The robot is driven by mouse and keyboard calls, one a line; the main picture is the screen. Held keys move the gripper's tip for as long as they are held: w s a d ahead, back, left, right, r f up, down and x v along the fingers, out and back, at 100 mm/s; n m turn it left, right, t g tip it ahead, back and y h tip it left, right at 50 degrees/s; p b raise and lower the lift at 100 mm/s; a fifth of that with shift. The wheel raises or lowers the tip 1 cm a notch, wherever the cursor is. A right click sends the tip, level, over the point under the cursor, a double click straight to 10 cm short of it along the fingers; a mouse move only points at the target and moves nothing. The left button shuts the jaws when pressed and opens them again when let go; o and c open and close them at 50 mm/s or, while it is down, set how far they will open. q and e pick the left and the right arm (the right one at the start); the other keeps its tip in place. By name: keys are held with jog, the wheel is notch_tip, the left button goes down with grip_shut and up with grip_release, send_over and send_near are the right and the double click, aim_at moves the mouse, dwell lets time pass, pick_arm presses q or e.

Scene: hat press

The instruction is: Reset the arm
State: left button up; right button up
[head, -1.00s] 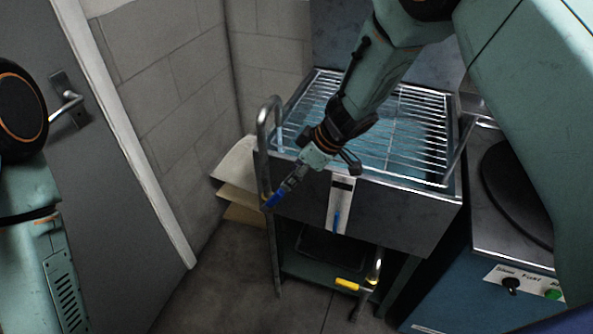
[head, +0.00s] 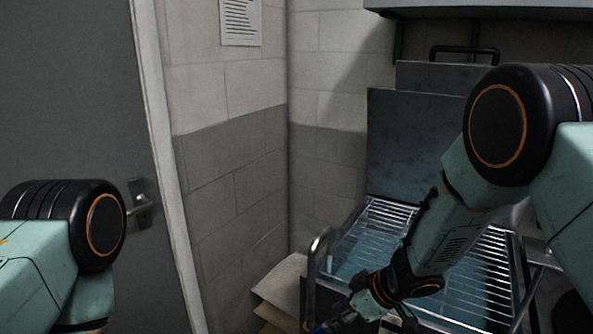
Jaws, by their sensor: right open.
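My right arm comes in from the right and reaches down over a metal basin with a wire rack (head: 480,262). My right gripper (head: 330,324) is at the bottom edge, at the basin's front left corner, partly cut off by the frame. It is open, with a blue fingertip showing, and no object shows in it. My left arm shows at the lower left, but its gripper is out of the frame.
A curved metal handle (head: 314,254) rises at the basin's left side, near my right gripper. Tan sheets (head: 280,283) lie left of it. A grey door with a lever handle (head: 141,205) is at the left. An upright metal panel (head: 407,145) stands behind the basin.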

jog(key=s+d+f+m+g+h+b, duration=0.1)
jog(key=s+d+f+m, duration=0.3)
jog(key=s, duration=0.8)
jog(key=s+d+f+m+g+h+b, duration=0.1)
jog(key=s+d+f+m+h+b, duration=0.1)
jog(key=s+f, duration=0.6)
jog(key=s+d+f+m+g+h+b, duration=0.1)
jog(key=s+d+f+m, duration=0.5)
jog(key=s, duration=1)
jog(key=shift+s+d+f+g+h+b, duration=0.25)
jog(key=shift+d+f+g+h+b, duration=0.15)
jog(key=shift+d+f+h+b, duration=0.5)
jog(key=shift+a+r, duration=0.25)
jog(key=shift+r, duration=0.1)
dwell(3.1)
